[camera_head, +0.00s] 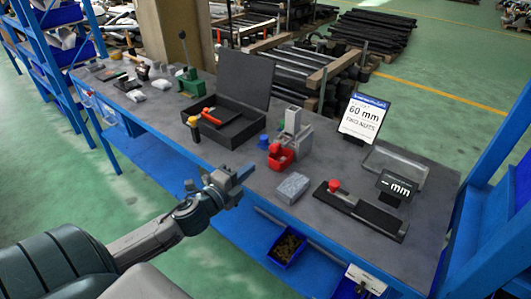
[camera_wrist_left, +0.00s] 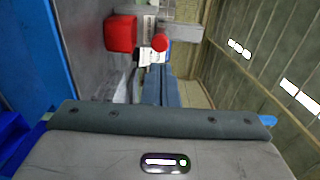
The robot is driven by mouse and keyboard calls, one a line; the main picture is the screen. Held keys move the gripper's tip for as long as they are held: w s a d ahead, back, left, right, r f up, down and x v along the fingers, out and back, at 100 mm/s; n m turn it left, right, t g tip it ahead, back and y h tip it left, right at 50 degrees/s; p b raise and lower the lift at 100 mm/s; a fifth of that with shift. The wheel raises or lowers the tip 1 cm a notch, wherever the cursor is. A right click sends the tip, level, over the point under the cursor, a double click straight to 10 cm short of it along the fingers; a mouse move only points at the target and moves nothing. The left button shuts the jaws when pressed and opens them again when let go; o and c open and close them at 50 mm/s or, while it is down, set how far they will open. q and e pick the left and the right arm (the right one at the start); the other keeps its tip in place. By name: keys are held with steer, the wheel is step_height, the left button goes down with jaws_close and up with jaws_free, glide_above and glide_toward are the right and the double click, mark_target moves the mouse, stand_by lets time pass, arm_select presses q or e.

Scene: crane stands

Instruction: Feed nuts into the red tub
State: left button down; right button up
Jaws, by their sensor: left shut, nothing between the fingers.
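The red tub (camera_head: 280,157) stands on the grey workbench at the foot of a grey device (camera_head: 293,130). In the left wrist view the red tub (camera_wrist_left: 121,34) is at the upper left, beside a round red part (camera_wrist_left: 160,42). My left gripper (camera_head: 240,178) is at the bench's front edge, left of and nearer than the tub, shut and empty. Its fingers (camera_wrist_left: 152,88) point toward the device in the wrist view. A blue bin (camera_head: 286,249) below the bench holds small brownish pieces, too small to identify. My right gripper is not in view.
A speckled grey block (camera_head: 293,187) lies in front of the tub. A black rail with a red knob (camera_head: 334,186) and a "mm" display (camera_head: 397,186) are to the right. An open black case (camera_head: 237,120) is behind left. A sign (camera_head: 363,117) reads 60 mm.

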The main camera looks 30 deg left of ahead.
mark_target(272, 149)
arm_select(q)
steer(key=w, duration=0.2)
steer(key=w+p, duration=0.1)
steer(key=w, duration=0.1)
steer(key=w+p, duration=0.1)
steer(key=w, duration=0.1)
steer(key=shift+w+d+r, duration=0.15)
steer(key=shift+d, duration=0.15)
steer(key=shift+w, duration=0.9)
